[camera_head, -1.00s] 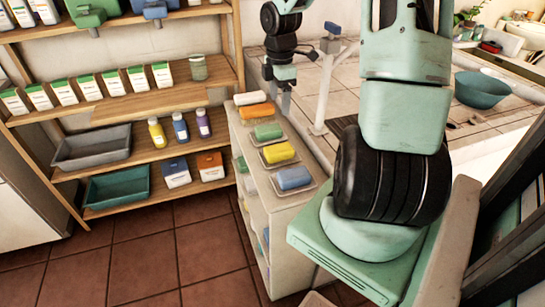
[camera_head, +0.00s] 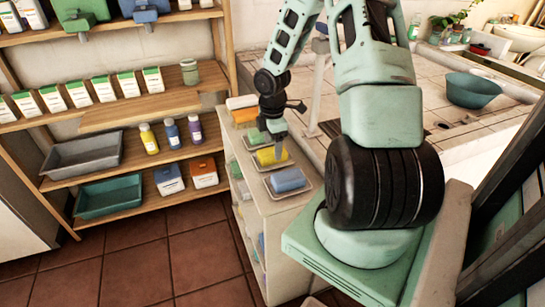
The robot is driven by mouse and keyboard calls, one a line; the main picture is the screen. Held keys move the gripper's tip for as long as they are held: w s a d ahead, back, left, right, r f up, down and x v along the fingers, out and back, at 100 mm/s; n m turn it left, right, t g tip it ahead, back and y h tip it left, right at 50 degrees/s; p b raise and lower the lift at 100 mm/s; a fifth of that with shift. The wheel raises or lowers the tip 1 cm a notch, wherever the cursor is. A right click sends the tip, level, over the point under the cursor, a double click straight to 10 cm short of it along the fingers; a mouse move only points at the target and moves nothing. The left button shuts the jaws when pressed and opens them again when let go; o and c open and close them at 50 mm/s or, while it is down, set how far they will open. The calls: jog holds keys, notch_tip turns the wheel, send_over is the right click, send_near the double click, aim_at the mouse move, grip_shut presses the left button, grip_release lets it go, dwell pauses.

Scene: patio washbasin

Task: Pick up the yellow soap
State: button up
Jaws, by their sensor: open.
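The yellow soap (camera_head: 268,156) lies on a pale dish in a row on top of a narrow white cabinet. My gripper (camera_head: 280,147) is directly over the yellow soap, pointing down, with its fingers at or just above the soap's right half. The fingers cover part of the soap. The jaws are open; I cannot tell whether they touch the soap or straddle it.
A blue soap (camera_head: 288,180) lies on the dish nearer me. A green soap (camera_head: 254,136) and an orange soap (camera_head: 244,116) lie farther back. A wooden shelf (camera_head: 150,105) with bottles and cartons stands left. A tiled counter (camera_head: 430,95) with a teal bowl (camera_head: 475,90) is right.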

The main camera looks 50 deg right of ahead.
aim_at(272, 151)
notch_tip(272, 151, down, 3)
jog(key=shift+r, duration=0.2)
jog(key=c, duration=1.3)
jog(key=shift+r, duration=0.1)
notch_tip(272, 151, up, 10)
jog(key=shift+f+p, duration=0.1)
jog(key=shift+p, duration=0.7)
